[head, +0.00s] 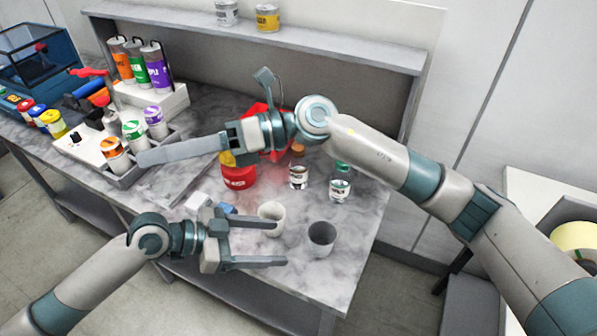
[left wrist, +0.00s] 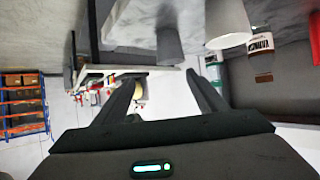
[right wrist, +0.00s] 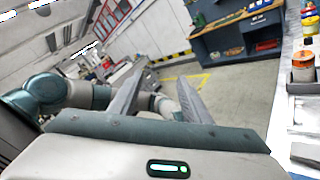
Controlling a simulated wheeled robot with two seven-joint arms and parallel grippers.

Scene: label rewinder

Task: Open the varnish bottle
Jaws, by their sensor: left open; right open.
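The varnish bottle (head: 299,178) is a small clear bottle with an orange-brown cap, upright on the marble-look table. In the left wrist view, the labelled bottle (left wrist: 261,52) appears upside down, beside the white cup. My left gripper (head: 280,243) is open and empty at the table's front, its fingers beside the white cup (head: 271,214) and grey cup (head: 322,236), apart from the bottle. My right gripper (head: 148,157) is open and empty, reaching left above the table with its fingers overlapping in the head view. Its wrist is behind and above the bottle, near its cap.
A green-capped bottle (head: 340,184) stands right of the varnish bottle. A red can (head: 238,178) stands to its left. A tray (head: 128,178) with several jars and a rack of coloured cartridges (head: 140,65) fill the left side. A shelf (head: 290,38) runs along the back.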

